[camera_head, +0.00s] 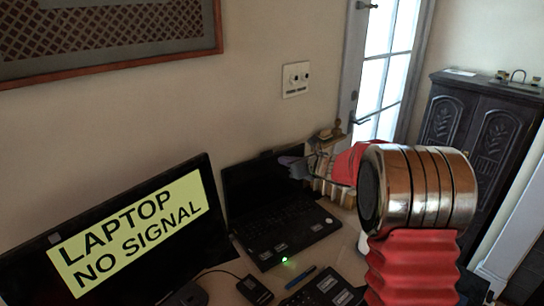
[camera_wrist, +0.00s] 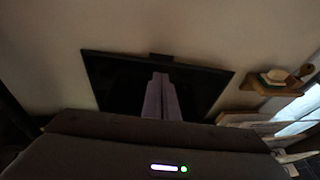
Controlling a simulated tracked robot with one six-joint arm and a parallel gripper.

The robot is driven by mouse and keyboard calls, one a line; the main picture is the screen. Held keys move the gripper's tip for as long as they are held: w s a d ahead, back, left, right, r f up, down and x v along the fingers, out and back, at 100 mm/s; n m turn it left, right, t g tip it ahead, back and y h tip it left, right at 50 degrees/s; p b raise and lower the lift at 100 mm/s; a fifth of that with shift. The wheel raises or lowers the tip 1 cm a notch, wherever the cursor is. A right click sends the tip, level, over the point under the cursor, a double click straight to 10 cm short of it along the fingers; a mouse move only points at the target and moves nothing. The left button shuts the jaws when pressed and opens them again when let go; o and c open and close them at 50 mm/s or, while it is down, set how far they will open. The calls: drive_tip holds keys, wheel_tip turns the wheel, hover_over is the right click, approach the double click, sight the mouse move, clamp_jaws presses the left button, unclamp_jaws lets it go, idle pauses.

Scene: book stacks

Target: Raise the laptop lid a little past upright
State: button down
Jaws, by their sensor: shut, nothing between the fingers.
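The black laptop stands open on the desk, with its dark lid (camera_head: 262,182) raised, close to upright, and its keyboard base (camera_head: 285,228) flat in front. A green light shows at the base's front edge. My gripper (camera_head: 286,161) is shut and empty at the lid's upper right edge in the head view; I cannot tell whether it touches the lid. In the wrist view my gripper (camera_wrist: 160,78) shows as two grey-purple fingers held together in front of a dark panel that appears to be the lid (camera_wrist: 205,92).
A monitor (camera_head: 130,235) reading "LAPTOP NO SIGNAL" stands left of the laptop. Books (camera_head: 322,172) stand to its right by the wall. A blue pen (camera_head: 300,277) and small black devices (camera_head: 255,289) lie in front. A dark cabinet (camera_head: 478,130) stands at the far right.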

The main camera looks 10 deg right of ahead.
drive_tip(key=x, duration=0.7)
drive_tip(key=shift+w+a+r, duration=0.25)
drive_tip(key=shift+w+r, duration=0.05)
drive_tip(key=shift+w+a, duration=0.2)
drive_tip(key=shift+w, duration=0.35)
drive_tip(key=shift+w+a+r, duration=0.1)
drive_tip(key=shift+w+a, duration=0.15)
drive_tip(key=shift+w, duration=0.3)
drive_tip(key=shift+w+a, duration=0.25)
drive_tip(key=shift+w, duration=0.25)
approach(266, 154)
drive_tip(key=v, duration=0.2)
drive_tip(key=r+v, duration=0.1)
drive_tip(key=v, duration=0.2)
drive_tip(key=shift+d+r, duration=0.1)
